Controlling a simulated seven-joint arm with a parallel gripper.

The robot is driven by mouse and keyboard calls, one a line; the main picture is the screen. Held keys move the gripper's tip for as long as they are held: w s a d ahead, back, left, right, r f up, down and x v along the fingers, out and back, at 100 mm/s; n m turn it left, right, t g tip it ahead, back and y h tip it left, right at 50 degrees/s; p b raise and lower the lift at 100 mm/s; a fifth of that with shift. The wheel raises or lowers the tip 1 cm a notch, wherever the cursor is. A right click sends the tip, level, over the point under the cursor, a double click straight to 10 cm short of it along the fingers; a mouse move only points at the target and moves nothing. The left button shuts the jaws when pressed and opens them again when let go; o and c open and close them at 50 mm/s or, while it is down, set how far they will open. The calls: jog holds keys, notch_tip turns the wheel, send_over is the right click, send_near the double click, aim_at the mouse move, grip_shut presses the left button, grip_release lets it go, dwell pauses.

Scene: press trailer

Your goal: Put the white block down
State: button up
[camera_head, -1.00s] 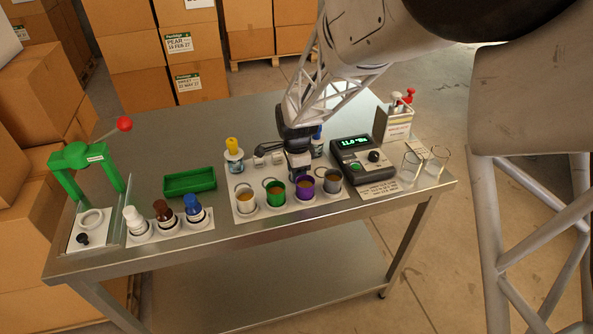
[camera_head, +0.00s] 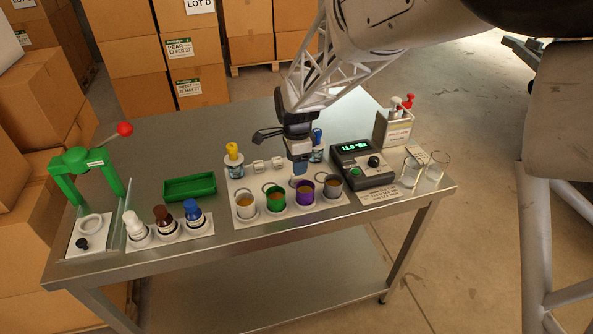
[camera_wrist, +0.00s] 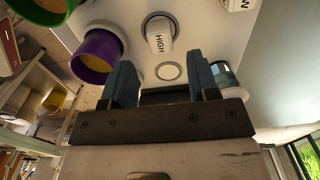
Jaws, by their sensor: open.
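A white block marked HIGH (camera_wrist: 159,40) stands on a round spot of the white board, just beyond my fingertips in the wrist view. A second white block (camera_wrist: 242,4) is cut off at the top edge there. Two small white blocks (camera_head: 259,166) (camera_head: 278,163) show side by side on the board in the head view, left of my gripper (camera_head: 300,168). My gripper (camera_wrist: 162,68) is open, with nothing between its fingers. An empty round spot (camera_wrist: 168,71) shows between the fingertips. The HIGH block is apart from both fingers.
Several cups, including a green (camera_head: 275,200) and a purple one (camera_head: 304,192), stand in front of my gripper. A yellow-topped bottle (camera_head: 234,160) is left, a blue-topped one (camera_head: 317,145) close right. A meter (camera_head: 362,165) stands further right. A green tray (camera_head: 190,187) lies left.

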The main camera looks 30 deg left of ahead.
notch_tip(320, 180, up, 6)
jog(key=shift+r, duration=0.15)
dwell(1.0)
jog(key=s+d+r+n, duration=0.15)
jog(key=d+r, duration=0.25)
jog(key=d, duration=0.7)
jog(key=s+d+r+n+t, duration=0.1)
jog(key=s+d+r, duration=0.15)
jog(key=d, duration=0.85)
jog(key=s+d+r+n, duration=0.15)
jog(key=d+r, duration=0.35)
jog(key=d, duration=0.5)
jog(key=s+d+f+n+t, duration=0.1)
jog(key=s+d+n, duration=0.3)
jog(key=s+d, duration=1.4)
jog(key=shift+d+n+t, duration=0.3)
jog(key=shift+d+n, duration=0.1)
jog(key=shift+d, duration=0.35)
jog(key=shift+o, duration=0.5)
